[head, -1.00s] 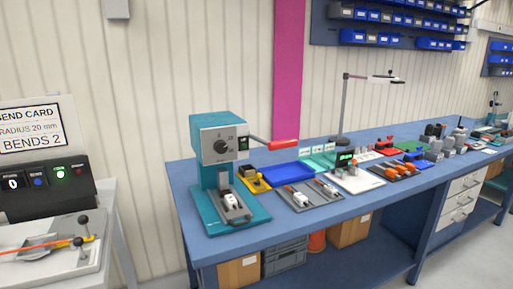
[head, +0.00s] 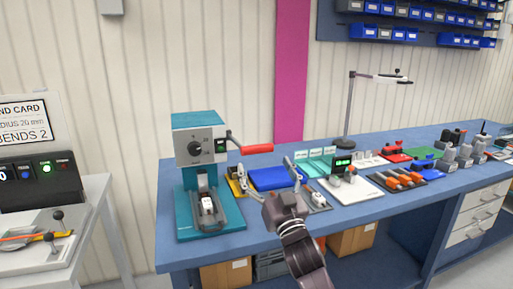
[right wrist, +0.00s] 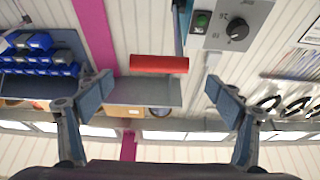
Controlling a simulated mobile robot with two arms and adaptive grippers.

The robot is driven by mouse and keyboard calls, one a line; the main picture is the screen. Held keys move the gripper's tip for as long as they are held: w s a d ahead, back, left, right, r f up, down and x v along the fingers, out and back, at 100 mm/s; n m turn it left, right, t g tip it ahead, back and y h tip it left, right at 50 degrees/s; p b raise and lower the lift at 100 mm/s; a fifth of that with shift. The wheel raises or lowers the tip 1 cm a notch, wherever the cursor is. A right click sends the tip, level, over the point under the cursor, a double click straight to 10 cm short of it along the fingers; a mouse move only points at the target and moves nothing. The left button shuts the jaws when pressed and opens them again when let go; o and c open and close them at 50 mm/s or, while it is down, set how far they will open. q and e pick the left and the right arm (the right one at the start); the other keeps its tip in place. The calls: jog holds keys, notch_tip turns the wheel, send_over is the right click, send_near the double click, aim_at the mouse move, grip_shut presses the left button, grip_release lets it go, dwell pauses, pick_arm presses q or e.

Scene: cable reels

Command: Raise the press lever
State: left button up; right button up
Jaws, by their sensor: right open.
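The teal press (head: 205,175) stands at the left end of the blue bench. Its lever, with a red handle (head: 257,149), sticks out to the right from the grey head, sloping slightly down. A small white part (head: 208,207) sits in the fixture at its base. My right gripper (head: 268,178) is in front of the bench, below and right of the red handle, open and empty. In the right wrist view the red handle (right wrist: 159,64) lies ahead between the spread fingers (right wrist: 155,92), not touching either one. My left gripper is not in view.
A blue tray (head: 270,178) is partly behind my right gripper. A lamp (head: 350,105), a white board with a green display (head: 343,165) and several tools stand further right. A bending station (head: 38,180) is on a separate table at left. The space before the press is clear.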

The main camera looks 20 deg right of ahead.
aim_at(258, 150)
jog(key=shift+p+x, duration=0.75)
jog(key=shift+x, duration=3.05)
jog(key=shift+d+r, duration=0.1)
jog(key=c, duration=1.7)
jog(key=shift+r, duration=0.1)
